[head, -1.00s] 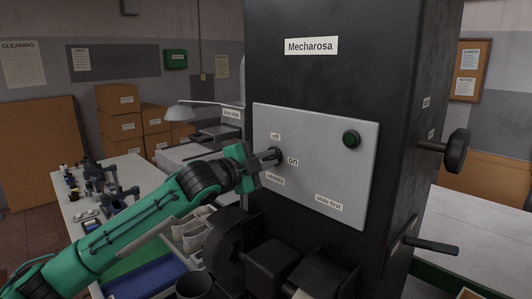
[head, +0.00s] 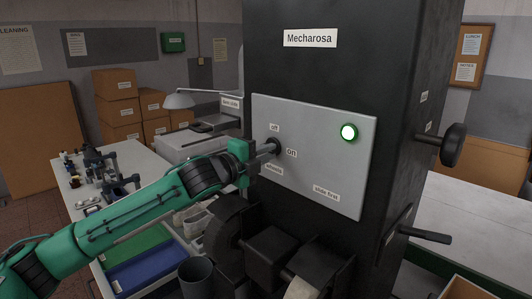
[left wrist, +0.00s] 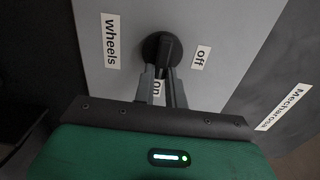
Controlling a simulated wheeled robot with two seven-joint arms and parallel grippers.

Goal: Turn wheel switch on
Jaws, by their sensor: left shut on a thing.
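The black wheel switch (head: 274,147) sits on the light grey panel (head: 310,165) of the dark Mecharosa machine, near the labels "off" and "on". My left gripper (head: 265,150) is at the switch, shut on its handle. In the left wrist view the two grey fingers (left wrist: 163,80) hold the dark switch (left wrist: 163,46) from both sides, partly covering the "on" label (left wrist: 157,89). My right gripper is not in view.
A black handwheel (head: 453,145) and a lever (head: 427,235) stick out from the machine's right side. Dark machine parts (head: 270,250) stand below the panel. A white table (head: 148,163) with small tools and a blue tray (head: 148,274) lie to the left.

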